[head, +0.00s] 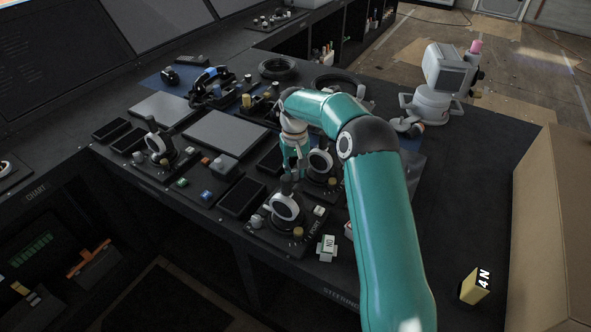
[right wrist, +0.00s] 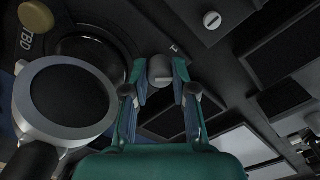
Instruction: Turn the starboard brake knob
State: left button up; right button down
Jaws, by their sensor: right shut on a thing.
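The starboard control unit carries a round dial with a white rim (head: 320,162) and a brass knob (head: 333,182). In the right wrist view its dial (right wrist: 70,98) is large at the left, beside lettering that reads "TBD". My right gripper (head: 293,172) points down at the near left side of this unit. In the right wrist view my right gripper (right wrist: 160,88) has its fingers on both sides of a small grey knob with a pale mark, the starboard brake knob (right wrist: 160,70), and is shut on it. In the head view my gripper hides this knob. My left gripper is out of view.
A white device (head: 440,85) stands at the far right, and a yellow block (head: 475,286) lies on the clear right part.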

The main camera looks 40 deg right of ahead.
aim_at(294, 172)
jog(key=shift+w+r, duration=0.1)
jog(key=c, duration=0.9)
grip_release()
jog(key=shift+c, duration=0.2)
notch_tip(294, 172, up, 12)
